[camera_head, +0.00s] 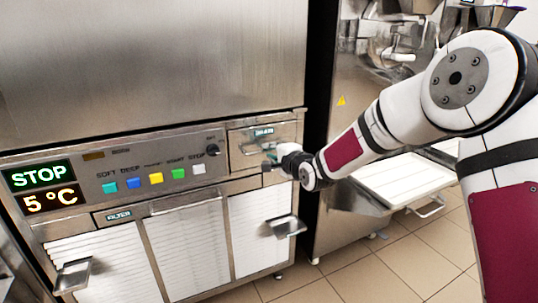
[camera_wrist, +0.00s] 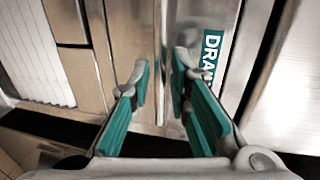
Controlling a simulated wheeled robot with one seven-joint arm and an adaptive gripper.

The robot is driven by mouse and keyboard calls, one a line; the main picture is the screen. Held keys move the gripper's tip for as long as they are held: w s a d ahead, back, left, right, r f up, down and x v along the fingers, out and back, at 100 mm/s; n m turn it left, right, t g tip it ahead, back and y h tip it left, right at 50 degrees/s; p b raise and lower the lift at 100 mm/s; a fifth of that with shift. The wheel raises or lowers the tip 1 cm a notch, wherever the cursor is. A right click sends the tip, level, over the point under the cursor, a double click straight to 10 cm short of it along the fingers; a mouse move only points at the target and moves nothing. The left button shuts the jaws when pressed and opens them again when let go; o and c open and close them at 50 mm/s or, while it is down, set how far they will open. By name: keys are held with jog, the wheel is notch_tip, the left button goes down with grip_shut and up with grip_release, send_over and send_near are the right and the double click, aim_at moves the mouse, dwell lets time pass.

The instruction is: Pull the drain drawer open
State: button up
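The drain drawer (camera_head: 243,137) is a metal front with a teal label at the upper right of the freezer's control panel. It looks shut, flush with the panel. My gripper (camera_head: 270,156) is in front of its lower right part and hides some of its handle. In the wrist view, the gripper (camera_wrist: 160,75) shows two teal-padded fingers spread apart. A narrow upright metal edge, perhaps the handle, shows between the fingertips. I cannot tell whether either finger touches it. The teal label (camera_wrist: 212,62) is right of the fingers.
The control panel (camera_head: 100,188) has a STOP display, several coloured buttons and a knob (camera_head: 214,150). Louvred panels (camera_head: 185,245) lie below, with a small metal tray (camera_head: 285,227) jutting out. A second machine with a white tray (camera_head: 402,181) stands right. Tiled floor is free in front.

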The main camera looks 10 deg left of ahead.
jog(key=shift+x, duration=1.2)
grip_shut()
